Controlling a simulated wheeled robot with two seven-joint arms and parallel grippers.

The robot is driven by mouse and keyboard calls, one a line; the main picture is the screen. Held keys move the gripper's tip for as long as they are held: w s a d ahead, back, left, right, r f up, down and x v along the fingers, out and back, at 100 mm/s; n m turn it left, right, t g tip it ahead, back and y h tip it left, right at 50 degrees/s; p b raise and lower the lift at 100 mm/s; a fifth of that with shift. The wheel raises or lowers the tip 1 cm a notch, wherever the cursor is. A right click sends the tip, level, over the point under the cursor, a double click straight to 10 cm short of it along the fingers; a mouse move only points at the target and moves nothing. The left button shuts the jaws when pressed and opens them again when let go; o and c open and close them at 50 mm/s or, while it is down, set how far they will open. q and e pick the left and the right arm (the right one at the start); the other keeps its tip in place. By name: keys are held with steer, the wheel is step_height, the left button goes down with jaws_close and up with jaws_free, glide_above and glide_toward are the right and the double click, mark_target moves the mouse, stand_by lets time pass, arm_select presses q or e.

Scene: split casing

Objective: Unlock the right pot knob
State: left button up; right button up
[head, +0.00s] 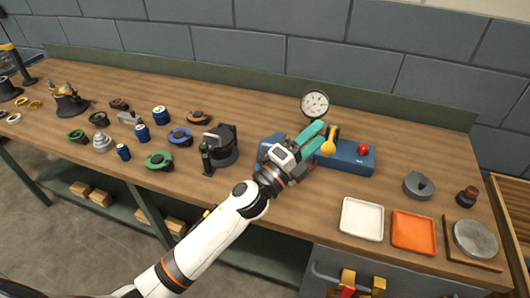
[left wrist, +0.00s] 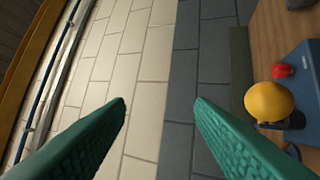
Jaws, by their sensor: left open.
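A blue casing (head: 348,161) lies on the bench right of centre. It carries a yellow knob (head: 328,148) and a red ball knob (head: 364,149). The left wrist view shows the yellow knob (left wrist: 269,101), red knob (left wrist: 283,70) and blue casing (left wrist: 304,90) at its right edge. I cannot tell which part is the right pot knob. My left gripper (head: 321,133), with teal fingers, is open and empty, over the casing's left part and close to the yellow knob in the head view. In the wrist view the gap between its fingers (left wrist: 160,104) faces the wall. My right gripper is not in view.
A round gauge (head: 315,104) stands behind the casing. A black device (head: 221,146) stands left of my gripper. A white tray (head: 362,219), an orange tray (head: 413,232) and a grey round part (head: 419,185) lie to the right. Several small parts fill the left bench.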

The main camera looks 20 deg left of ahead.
arm_select(q)
steer(key=s+d+r+m+g+h, duration=0.2)
steer(key=d+r+m+g+h, duration=0.2)
steer(key=d+m+g+h, duration=0.8)
steer(key=m+g+y, duration=0.7)
steer(key=m+y, duration=1.2)
steer(key=y, duration=0.5)
glide_above(265, 157)
step_height(265, 157, down, 3)
step_height(265, 157, down, 11)
steer(key=p, duration=0.5)
steer(key=shift+r, duration=0.1)
steer(key=shift+f, duration=0.6)
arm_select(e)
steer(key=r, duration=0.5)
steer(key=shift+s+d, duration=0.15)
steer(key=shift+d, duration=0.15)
